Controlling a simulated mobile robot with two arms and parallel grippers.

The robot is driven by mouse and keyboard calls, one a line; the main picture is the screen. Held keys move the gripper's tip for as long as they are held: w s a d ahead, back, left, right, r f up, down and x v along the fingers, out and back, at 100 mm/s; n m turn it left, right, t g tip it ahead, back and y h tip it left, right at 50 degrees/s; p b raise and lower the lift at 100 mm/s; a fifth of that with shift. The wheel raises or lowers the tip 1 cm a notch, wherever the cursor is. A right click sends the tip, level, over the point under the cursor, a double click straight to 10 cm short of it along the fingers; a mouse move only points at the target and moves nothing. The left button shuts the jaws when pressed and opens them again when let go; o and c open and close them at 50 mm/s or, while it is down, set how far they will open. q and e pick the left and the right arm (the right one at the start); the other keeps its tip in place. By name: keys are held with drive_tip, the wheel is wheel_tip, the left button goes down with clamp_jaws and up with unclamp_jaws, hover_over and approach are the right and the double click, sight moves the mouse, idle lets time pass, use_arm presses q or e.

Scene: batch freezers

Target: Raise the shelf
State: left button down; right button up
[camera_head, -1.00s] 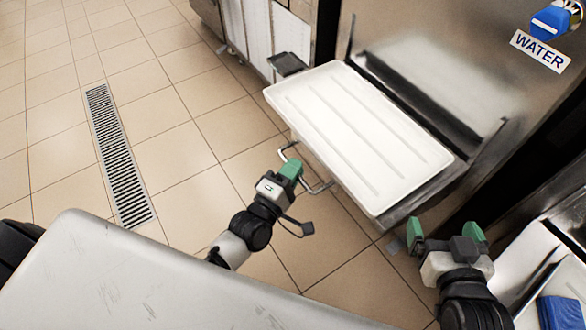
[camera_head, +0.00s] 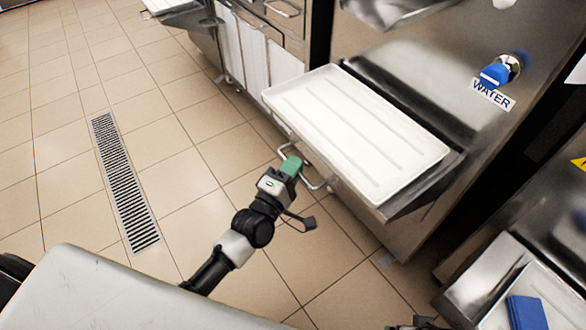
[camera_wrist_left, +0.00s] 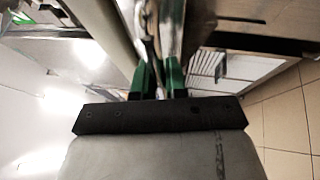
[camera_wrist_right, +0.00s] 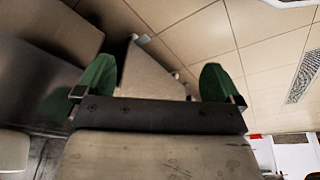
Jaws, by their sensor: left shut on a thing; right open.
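The metal shelf (camera_head: 432,186) juts out from the front of the steel machine, with a white tray (camera_head: 352,128) lying on it. A bent wire handle (camera_head: 318,186) sticks out from the shelf's front edge. My left gripper (camera_head: 290,167) is shut on the handle, near its left end. In the left wrist view the green fingers of that gripper (camera_wrist_left: 159,76) are close together around a metal bar, partly hidden. My right gripper (camera_wrist_right: 157,80) is open and empty in its wrist view, over the floor. In the head view only a sliver of it shows at the bottom edge.
A blue water tap (camera_head: 496,75) is on the machine above the shelf. Another tray holding a blue cloth-like item (camera_head: 527,312) is at the lower right. A floor drain (camera_head: 122,180) runs along the left. The tiled floor before the shelf is clear.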

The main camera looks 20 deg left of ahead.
use_arm(q)
drive_tip(key=shift+r+p, duration=0.55)
drive_tip(key=shift+r, duration=0.05)
use_arm(e)
drive_tip(key=f, duration=0.5)
drive_tip(key=shift+s+f, duration=0.25)
drive_tip(key=shift+f, duration=0.05)
use_arm(q)
drive_tip(key=c, duration=1.2)
unclamp_jaws()
drive_tip(key=shift+r, duration=0.1)
drive_tip(key=shift+s, duration=0.1)
drive_tip(key=shift+v, duration=5.3)
use_arm(e)
drive_tip(key=shift+f, duration=0.5)
drive_tip(key=shift+s, duration=0.1)
